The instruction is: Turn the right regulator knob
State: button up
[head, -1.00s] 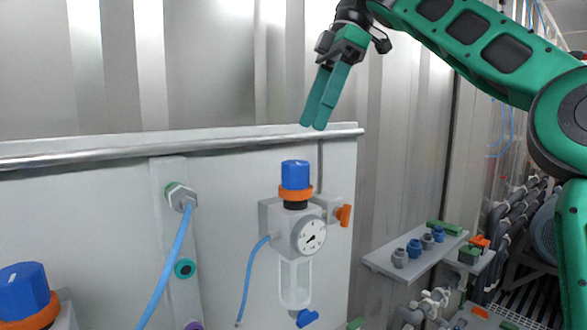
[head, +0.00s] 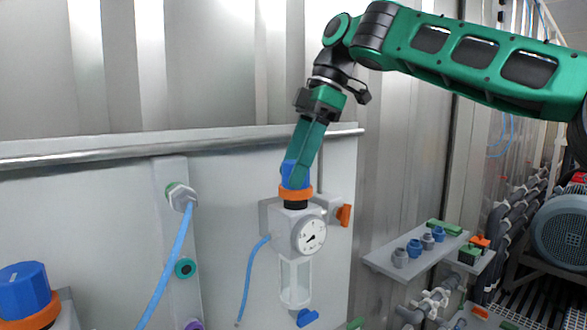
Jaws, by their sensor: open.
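The right regulator, with a round gauge (head: 309,235) and a clear bowl (head: 295,284), is mounted on the grey panel. Its blue knob (head: 288,172) sits on top above an orange ring (head: 296,193). My gripper (head: 297,176) points down at the knob from above, its green fingers overlapping the knob and hiding its right part. The fingers are open; whether they touch the knob cannot be told. A second blue knob (head: 24,290) on an orange ring stands at the lower left, apart from my gripper.
A metal rail (head: 180,147) runs along the panel's top edge, behind my gripper. An orange valve handle (head: 345,215) sits right of the regulator. Blue hoses (head: 168,265) hang to the left. A grey shelf (head: 430,259) with several fittings juts out at the right.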

jog(key=c, duration=1.1)
jog(key=shift+o, duration=0.2)
jog(key=shift+a, duration=0.25)
jog(key=shift+d, duration=0.2)
